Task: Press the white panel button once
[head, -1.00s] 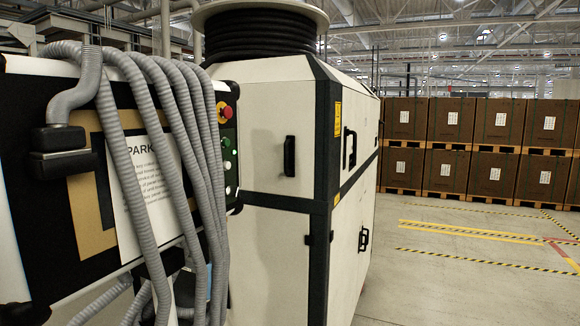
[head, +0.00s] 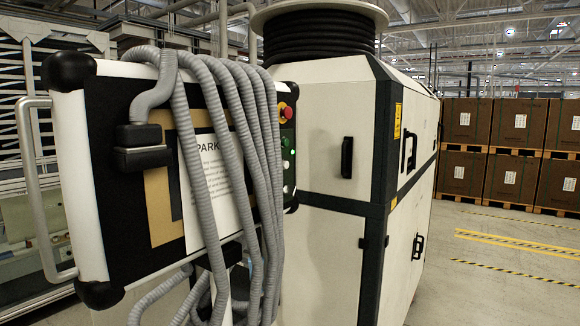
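The control panel (head: 95,165) hangs at the left, its black face seen at an angle. A narrow strip of controls runs down its right edge. Grey corrugated hoses (head: 215,180) drape over the panel, just left of the white button, and hide part of the face. Neither gripper is in view.
A large cream cabinet (head: 325,215) with black edges stands right behind the panel, with a coiled black hose (head: 318,35) on top. A paper sign (head: 215,185) hangs behind the hoses. Stacked brown boxes (head: 515,125) stand far right. Floor with yellow marking (head: 515,240) is open at right.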

